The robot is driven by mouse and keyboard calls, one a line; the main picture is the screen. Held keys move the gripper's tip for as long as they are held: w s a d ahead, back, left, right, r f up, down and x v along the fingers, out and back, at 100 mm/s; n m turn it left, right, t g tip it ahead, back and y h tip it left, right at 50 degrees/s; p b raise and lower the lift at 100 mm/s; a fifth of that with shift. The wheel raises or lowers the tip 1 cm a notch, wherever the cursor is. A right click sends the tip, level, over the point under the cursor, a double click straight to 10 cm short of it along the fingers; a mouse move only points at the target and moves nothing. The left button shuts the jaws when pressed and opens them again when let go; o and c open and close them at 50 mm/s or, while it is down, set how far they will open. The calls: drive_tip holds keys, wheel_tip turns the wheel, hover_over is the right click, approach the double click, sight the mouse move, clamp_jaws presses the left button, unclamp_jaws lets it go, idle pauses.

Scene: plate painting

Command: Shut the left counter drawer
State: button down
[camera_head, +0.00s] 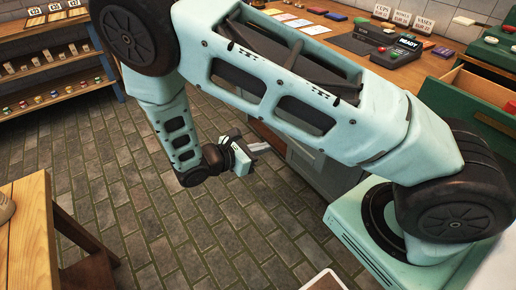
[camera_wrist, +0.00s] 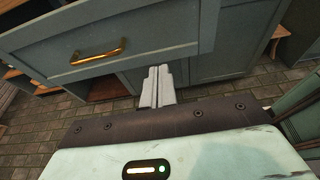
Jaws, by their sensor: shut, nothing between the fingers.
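A grey-blue counter drawer with a brass handle (camera_wrist: 97,55) fills the upper left of the wrist view. Its front (camera_wrist: 165,35) appears to stand out from the cabinet below, but how far is hard to tell. My gripper (camera_wrist: 157,72) is shut and empty. Its fingertips are close to the lower edge of the drawer front, right of the handle; I cannot tell whether they touch it. In the head view my gripper (camera_head: 262,147) is low beside the counter, and my arm hides most of the drawer.
The counter top (camera_head: 340,48) holds a dark card terminal (camera_head: 394,50), signs and coloured blocks. A wooden table (camera_head: 35,225) stands at the lower left. Shelves with small jars (camera_head: 50,92) stand at the back left. The tiled floor (camera_head: 150,225) between is clear.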

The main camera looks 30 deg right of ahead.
drive_tip(key=p, duration=0.1)
approach(290, 138)
drive_tip(key=s+d, duration=0.1)
drive_tip(key=d, duration=0.1)
drive_tip(key=s+d, duration=0.1)
drive_tip(key=d, duration=0.1)
drive_tip(key=s+d+r, duration=0.1)
drive_tip(key=d, duration=0.1)
drive_tip(key=shift+d+r, duration=0.1)
drive_tip(key=shift+d, duration=0.05)
